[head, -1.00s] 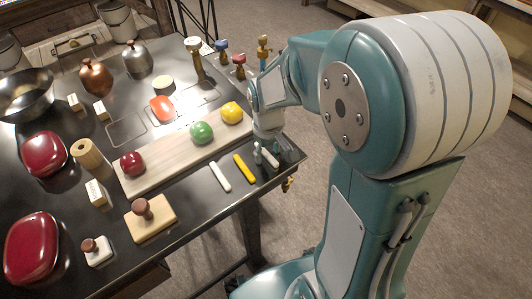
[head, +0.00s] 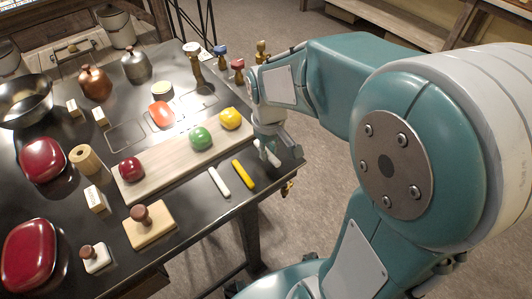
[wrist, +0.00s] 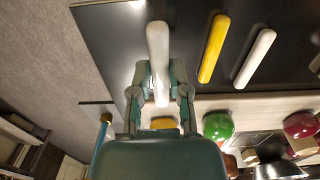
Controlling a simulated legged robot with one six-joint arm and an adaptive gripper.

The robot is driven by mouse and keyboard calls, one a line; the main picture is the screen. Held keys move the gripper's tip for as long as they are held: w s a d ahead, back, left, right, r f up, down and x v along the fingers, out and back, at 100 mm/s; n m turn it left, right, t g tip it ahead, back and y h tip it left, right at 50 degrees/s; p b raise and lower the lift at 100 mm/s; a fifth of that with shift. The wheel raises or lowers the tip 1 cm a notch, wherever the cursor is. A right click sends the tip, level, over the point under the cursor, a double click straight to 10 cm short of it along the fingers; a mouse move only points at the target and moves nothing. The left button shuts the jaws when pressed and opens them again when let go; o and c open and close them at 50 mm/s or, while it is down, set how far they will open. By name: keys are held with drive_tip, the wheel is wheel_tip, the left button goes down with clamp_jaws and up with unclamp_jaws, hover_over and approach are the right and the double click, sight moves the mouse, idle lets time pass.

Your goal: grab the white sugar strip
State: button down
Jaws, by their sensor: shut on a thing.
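A white strip (head: 265,154) is at the right end of the dark table, under my gripper (head: 270,148). In the wrist view my gripper (wrist: 160,88) is shut on this white strip (wrist: 158,45), with a finger on each side near one end. The strip's long end points away from the gripper. I cannot tell whether it is clear of the tabletop. A second white strip (head: 219,182) lies loose on the table, with a yellow strip (head: 243,175) between it and my gripper.
A wooden board (head: 165,163) with a red ball (head: 131,168), green ball (head: 201,138) and yellow ball (head: 230,118) lies close by. Several knob-topped stands are behind my gripper. The table's right edge is near, with open floor beyond.

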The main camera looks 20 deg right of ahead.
drive_tip(key=s+r, duration=0.8)
drive_tip(key=s, duration=0.4)
drive_tip(key=shift+s+a, duration=0.25)
drive_tip(key=shift+a, duration=0.2)
